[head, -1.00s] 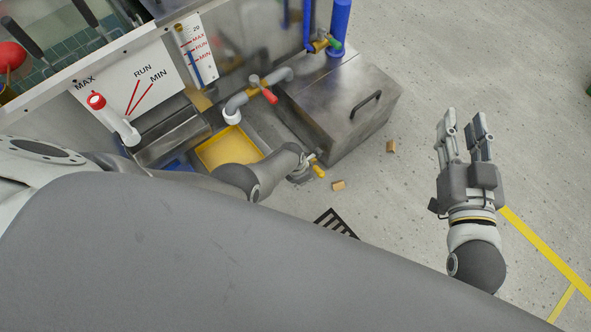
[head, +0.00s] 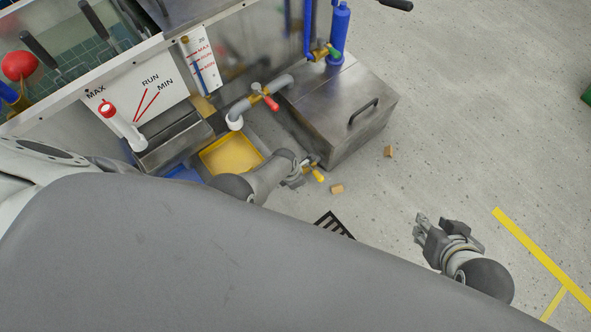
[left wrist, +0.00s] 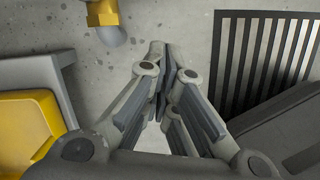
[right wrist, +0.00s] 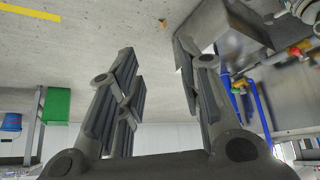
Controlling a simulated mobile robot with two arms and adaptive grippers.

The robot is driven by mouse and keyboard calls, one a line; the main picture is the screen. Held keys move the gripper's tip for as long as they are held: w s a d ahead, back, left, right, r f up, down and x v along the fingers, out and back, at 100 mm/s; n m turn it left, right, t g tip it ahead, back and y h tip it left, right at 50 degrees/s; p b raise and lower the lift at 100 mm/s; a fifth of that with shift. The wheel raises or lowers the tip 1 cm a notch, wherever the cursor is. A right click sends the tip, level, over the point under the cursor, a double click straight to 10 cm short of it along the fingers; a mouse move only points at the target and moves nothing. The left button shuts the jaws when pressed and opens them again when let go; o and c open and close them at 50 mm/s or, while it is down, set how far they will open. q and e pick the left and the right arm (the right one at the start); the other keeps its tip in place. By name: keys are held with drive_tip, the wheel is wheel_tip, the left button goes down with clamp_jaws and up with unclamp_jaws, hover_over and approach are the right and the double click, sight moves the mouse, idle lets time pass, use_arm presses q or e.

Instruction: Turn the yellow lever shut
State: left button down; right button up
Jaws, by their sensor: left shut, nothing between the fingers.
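The yellow lever (head: 318,175) shows low beside the metal box, just right of my left gripper (head: 303,170) in the head view. My left forearm and gripper hide what it is mounted on. In the left wrist view, my left gripper (left wrist: 162,55) is shut and empty over the floor. A yellow fitting with a grey rounded end (left wrist: 104,14) lies ahead and left of its fingertips, apart from them; I cannot tell whether this is the lever. My right gripper (head: 430,224) is open and empty over the floor at right, and its spread fingers (right wrist: 160,75) show in the right wrist view.
A metal box (head: 340,105) with a black handle stands behind the lever. A red-handled valve (head: 268,101) sits on a grey pipe above a yellow tray (head: 205,158). Small wooden blocks (head: 337,188) and a black floor grate (head: 334,224) lie nearby.

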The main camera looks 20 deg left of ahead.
drive_tip(key=s+d+g+p, duration=0.2)
drive_tip(key=s+g, duration=0.1)
drive_tip(key=s, duration=0.2)
wheel_tip(320, 180, down, 12)
drive_tip(key=p, duration=0.4)
drive_tip(key=shift+w+a+f+g+h, duration=0.2)
drive_tip(key=shift+w+a+g+h, duration=0.1)
drive_tip(key=shift+a+g+h, duration=0.1)
